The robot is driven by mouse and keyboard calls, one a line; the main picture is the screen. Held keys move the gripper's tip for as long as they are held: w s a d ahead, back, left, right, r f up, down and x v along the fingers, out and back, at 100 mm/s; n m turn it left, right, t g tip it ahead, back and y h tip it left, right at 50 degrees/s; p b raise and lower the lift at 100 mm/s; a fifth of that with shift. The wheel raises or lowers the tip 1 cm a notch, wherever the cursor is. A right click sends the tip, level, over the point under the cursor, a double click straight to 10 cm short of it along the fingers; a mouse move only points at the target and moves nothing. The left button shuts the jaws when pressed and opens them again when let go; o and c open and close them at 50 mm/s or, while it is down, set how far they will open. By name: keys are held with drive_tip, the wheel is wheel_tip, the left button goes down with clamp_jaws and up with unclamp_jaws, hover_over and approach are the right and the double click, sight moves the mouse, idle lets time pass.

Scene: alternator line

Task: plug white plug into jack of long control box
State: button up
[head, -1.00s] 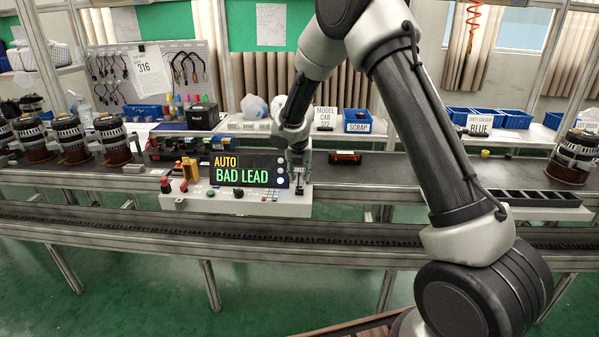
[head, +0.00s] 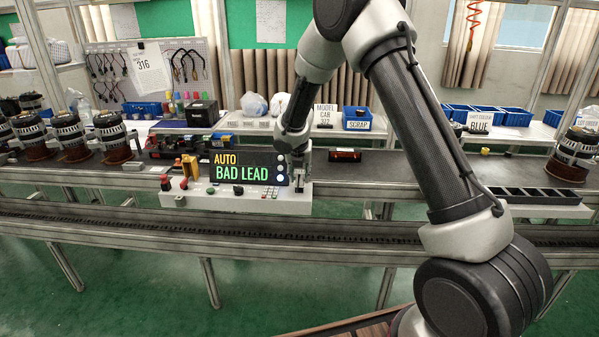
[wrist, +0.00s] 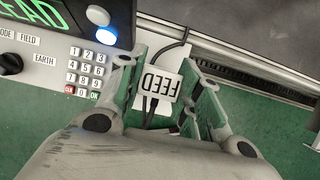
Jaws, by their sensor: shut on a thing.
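The long control box (head: 230,201) stands at the front of the bench, its display reading AUTO BAD LEAD. My gripper (head: 299,183) points down at its right end. In the wrist view, my gripper (wrist: 162,95) has its green-padded fingers on both sides of a white piece marked FEED (wrist: 158,84), with dark cables running from it. It lies just right of the control box's keypad edge (wrist: 118,75). I cannot tell whether this piece is the white plug or a tag on its lead. The jack cannot be made out.
A dark conveyor (head: 400,172) runs behind the box, carrying alternators (head: 68,137) at the left. A rail (head: 400,233) runs along the front. A black divided tray (head: 535,196) lies at the right. The belt between my gripper and that tray is mostly clear.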

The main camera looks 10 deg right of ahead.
drive_tip(key=shift+f, duration=0.4)
drive_tip(key=o, duration=1.1)
drive_tip(key=shift+r, duration=0.1)
drive_tip(key=v, duration=1.1)
drive_tip(key=shift+r, duration=0.4)
drive_tip(key=shift+s, duration=0.15)
